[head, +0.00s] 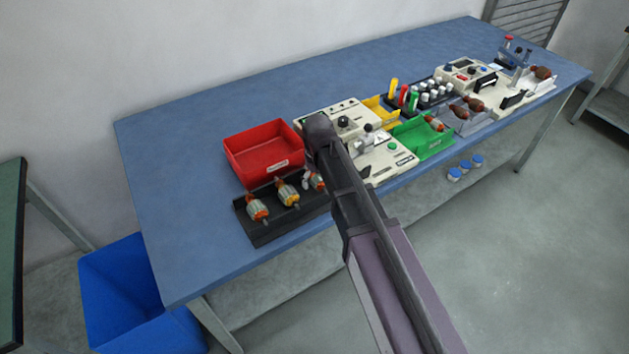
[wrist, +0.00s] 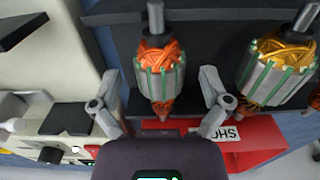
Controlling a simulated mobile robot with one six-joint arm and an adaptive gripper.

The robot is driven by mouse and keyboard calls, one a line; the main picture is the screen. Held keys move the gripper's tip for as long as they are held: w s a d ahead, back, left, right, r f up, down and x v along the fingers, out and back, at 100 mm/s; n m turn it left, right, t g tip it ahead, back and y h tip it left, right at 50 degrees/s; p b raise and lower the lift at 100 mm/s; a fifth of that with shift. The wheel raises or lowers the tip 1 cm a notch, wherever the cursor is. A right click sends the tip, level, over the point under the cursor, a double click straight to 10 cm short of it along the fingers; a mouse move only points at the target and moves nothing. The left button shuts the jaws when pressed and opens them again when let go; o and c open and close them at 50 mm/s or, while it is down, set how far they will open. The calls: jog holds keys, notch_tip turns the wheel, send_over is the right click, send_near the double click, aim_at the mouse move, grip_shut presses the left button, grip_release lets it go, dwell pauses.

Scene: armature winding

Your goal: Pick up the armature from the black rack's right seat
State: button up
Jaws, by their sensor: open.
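The right-seat armature (head: 317,181) is partly hidden by my arm in the head view. In the wrist view this armature (wrist: 160,70), with orange windings, green-striped core and grey shaft, sits between the fingers of my gripper (wrist: 160,88). The fingers are open, one on each side, with visible gaps. The middle armature (head: 287,193) has yellow windings and shows at the right of the wrist view (wrist: 277,70). The left armature (head: 257,208) has orange windings.
A red bin (head: 262,152) stands just behind the rack. A cream machine (head: 388,160) stands close to the rack's right end. A green bin (head: 424,137) is further right. The blue table (head: 185,185) is clear to the left.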

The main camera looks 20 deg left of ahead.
aim_at(317, 176)
grip_shut()
dwell(0.3)
jog(key=shift+r, duration=0.2)
notch_tip(317, 176, up, 4)
jog(key=p, duration=0.4)
jog(key=shift+f, duration=0.2)
jog(key=s+d, duration=0.2)
jog(key=s, duration=0.5)
jog(key=s+d+r+p, duration=0.1)
jog(key=s+d, duration=0.2)
jog(key=s, duration=0.5)
jog(key=shift+d, duration=0.35)
